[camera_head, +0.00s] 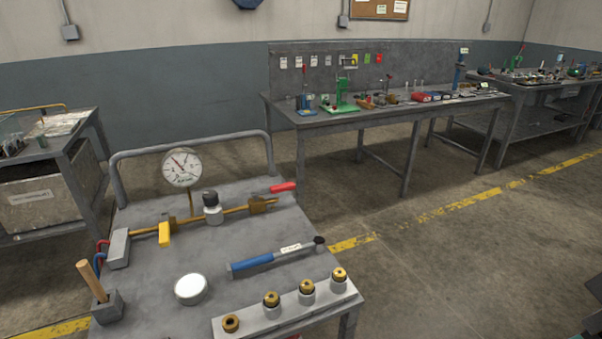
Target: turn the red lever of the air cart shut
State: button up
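The air cart (225,215) is a grey metal cart in the left foreground with a tube rail at its back. A brass pipe (236,209) runs across its top. The red lever (283,187) is at the pipe's right end, above a brass valve (257,205). It points right, roughly along the pipe. A yellow lever (165,234) near the pipe's left end points across the pipe toward the front. A round pressure gauge (182,167) stands above the pipe.
The cart also holds a blue-handled tool (252,262), a white round tin (190,289), a block with a wooden handle (107,307) and a tray of brass fittings (255,325). A workbench (375,115) stands behind. The floor right of the cart is clear.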

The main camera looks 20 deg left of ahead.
aim_at(288, 186)
jog(key=i, duration=0.4)
jog(key=u, duration=1.5)
jog(key=i, duration=0.5)
